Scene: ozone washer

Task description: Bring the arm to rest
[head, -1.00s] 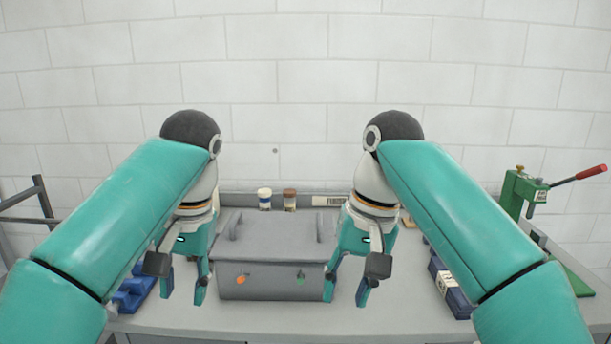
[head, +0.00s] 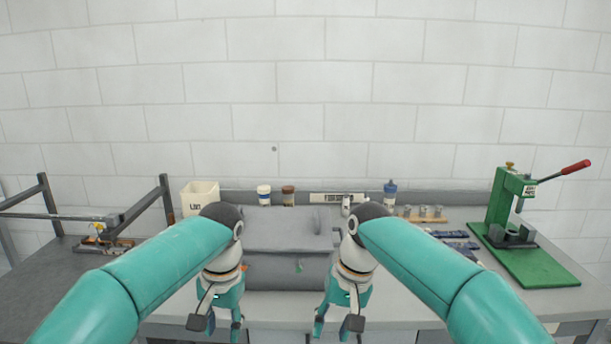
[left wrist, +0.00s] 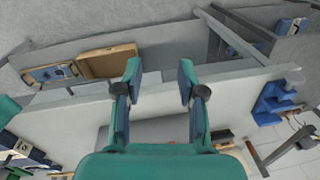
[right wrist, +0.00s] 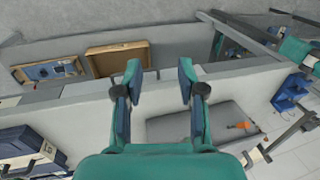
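My left gripper (head: 217,326) hangs low in the head view, left of the grey box's middle, with its fingers apart and nothing between them. The left wrist view shows its fingers (left wrist: 160,75) spread and empty. My right gripper (head: 336,328) hangs at about the same height on the other side. The right wrist view shows its fingers (right wrist: 160,75) spread and empty. Both point downward near the front of the bench.
The lidded grey box (head: 285,275) stands between and behind my arms. A green press (head: 505,215) stands on the right of the bench. A white bin (head: 199,195), two small jars and a blue bottle (head: 390,193) stand at the back.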

